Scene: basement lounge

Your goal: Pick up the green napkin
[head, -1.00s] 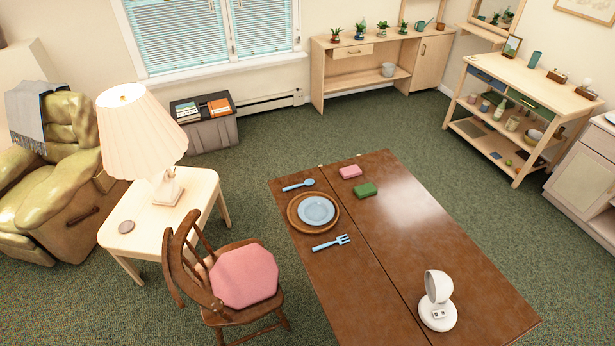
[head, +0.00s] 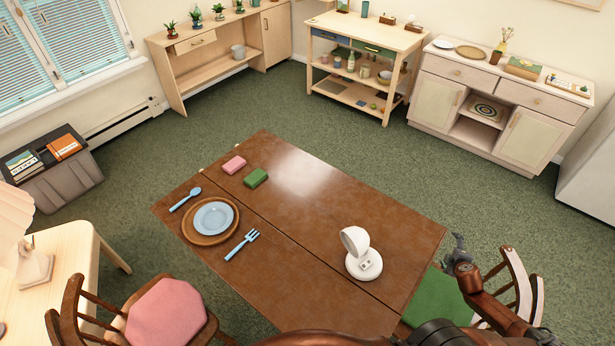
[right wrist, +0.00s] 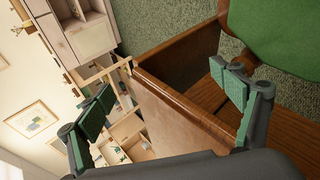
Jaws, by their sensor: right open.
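The green napkin (head: 256,178) looks like a small folded block. It lies flat on the brown wooden table (head: 330,215) in the head view, beside a pink block-like napkin (head: 234,165). My right gripper (head: 458,247) is beyond the table's right edge, above the floor and near a green-seated chair, well away from the green napkin. In the right wrist view my right gripper (right wrist: 165,99) has its fingers spread, with nothing between them but the table edge farther off. The green napkin cannot be made out there. My left gripper is not in view.
A blue plate on a round wooden mat (head: 193,237), a blue spoon (head: 185,199) and a blue fork (head: 242,244) lie near the napkins. A white lamp-like device (head: 364,265) stands at the table's right. Chairs with pink (head: 166,314) and green (head: 440,298) seats flank the table.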

